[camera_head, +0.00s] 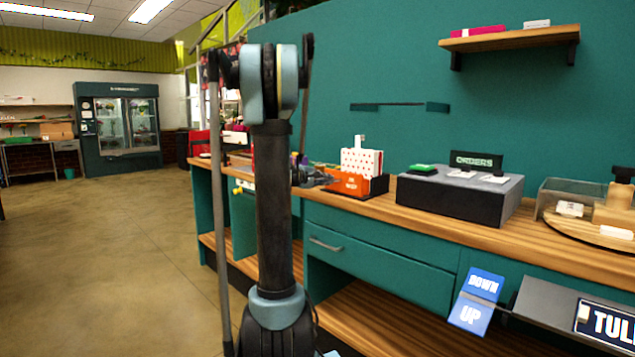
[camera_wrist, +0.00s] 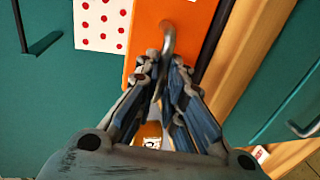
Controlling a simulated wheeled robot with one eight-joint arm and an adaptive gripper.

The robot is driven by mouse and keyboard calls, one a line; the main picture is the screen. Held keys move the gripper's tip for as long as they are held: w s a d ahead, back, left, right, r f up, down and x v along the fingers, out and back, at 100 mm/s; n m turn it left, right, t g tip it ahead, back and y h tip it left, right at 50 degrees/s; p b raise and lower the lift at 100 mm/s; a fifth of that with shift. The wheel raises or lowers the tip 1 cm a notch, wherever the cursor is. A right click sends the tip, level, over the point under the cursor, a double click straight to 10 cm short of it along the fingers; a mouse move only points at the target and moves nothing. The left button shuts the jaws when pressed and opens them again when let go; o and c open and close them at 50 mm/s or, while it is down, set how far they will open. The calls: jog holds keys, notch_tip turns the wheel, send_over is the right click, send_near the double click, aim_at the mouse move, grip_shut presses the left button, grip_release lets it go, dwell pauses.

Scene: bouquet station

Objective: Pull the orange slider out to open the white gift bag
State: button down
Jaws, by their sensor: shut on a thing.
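The white gift bag (camera_head: 362,162) with red dots stands upright on the wooden counter, in a dark holder. It shows in the wrist view too (camera_wrist: 101,24), cut off at the top edge. The orange slider (camera_head: 346,184) is at the bag's front; its flat face (camera_wrist: 190,18) fills the top middle of the wrist view. A curved metal hook (camera_wrist: 169,36) stands out from it. My gripper (camera_wrist: 163,78) is shut on this hook, with both blue-grey fingers close around its lower end. In the head view my gripper (camera_head: 325,180) is small beside the slider, partly behind my arm.
Right of the bag a dark box (camera_head: 460,195) stands on the counter with an orders sign (camera_head: 476,160) behind it. A glass-walled bin (camera_head: 570,197) is further right. A drawer handle (camera_head: 325,244) sits below the counter edge. Open floor (camera_head: 120,250) lies at left.

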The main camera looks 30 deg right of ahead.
jog(key=shift+s+a+f, duration=0.1)
jog(key=shift+s+a, duration=0.05)
jog(key=shift+a, duration=0.15)
jog(key=c, duration=1.7)
grip_release()
jog(key=v, duration=1.2)
jog(key=s+a+f+m+g+y, duration=0.1)
jog(key=s+a+f+y, duration=0.4)
jog(key=s+a+f, duration=0.3)
jog(key=s+a+f+m+g+y, duration=0.1)
jog(key=s+a+f+y, duration=0.4)
jog(key=s+a+f, duration=0.3)
jog(key=s+a+f+m+y, duration=0.1)
jog(key=s+a+f+y, duration=0.3)
jog(key=s+a+f, duration=0.4)
jog(key=s+a, duration=0.4)
jog(key=s, duration=0.5)
jog(key=shift+s+a+f+g+y, duration=0.3)
jog(key=shift+a+f+g+y, duration=0.1)
